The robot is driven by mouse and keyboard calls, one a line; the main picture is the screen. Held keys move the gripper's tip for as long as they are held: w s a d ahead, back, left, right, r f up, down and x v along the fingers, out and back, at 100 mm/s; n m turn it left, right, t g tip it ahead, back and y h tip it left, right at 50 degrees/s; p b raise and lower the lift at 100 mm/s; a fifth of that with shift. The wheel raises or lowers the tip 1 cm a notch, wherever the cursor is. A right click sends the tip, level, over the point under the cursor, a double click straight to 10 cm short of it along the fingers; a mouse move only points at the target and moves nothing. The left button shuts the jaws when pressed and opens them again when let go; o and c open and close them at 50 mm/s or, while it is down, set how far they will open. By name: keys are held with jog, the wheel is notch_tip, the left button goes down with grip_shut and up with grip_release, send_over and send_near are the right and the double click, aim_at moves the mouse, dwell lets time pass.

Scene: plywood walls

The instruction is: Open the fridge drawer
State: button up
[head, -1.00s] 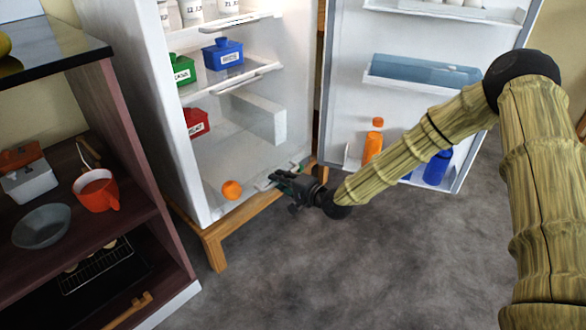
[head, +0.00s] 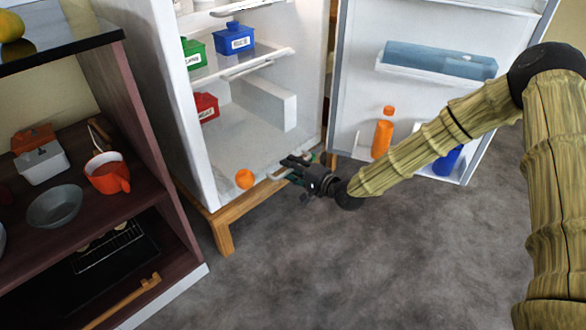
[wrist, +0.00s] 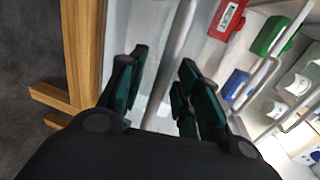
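The open fridge (head: 180,90) stands left of centre in the head view, with its door (head: 355,90) swung to the right. The fridge drawer is see-through at the bottom, so its edges are hard to make out; its pale handle (head: 279,174) is low at the front. An orange ball-like fruit (head: 244,179) shows low behind the front edge. My gripper (head: 292,166) is at the handle. In the wrist view, the fingers of my gripper (wrist: 163,92) are apart, with a pale handle bar (wrist: 178,48) running between them. Contact cannot be told.
A wooden stand (head: 222,228) carries the fridge. Blue (head: 234,38), green (head: 194,52) and red (head: 206,107) boxes are inside. A dark shelf unit (head: 150,150) stands close on the left. The grey floor (head: 330,275) in front is clear.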

jog(key=v, duration=1.2)
dwell(0.4)
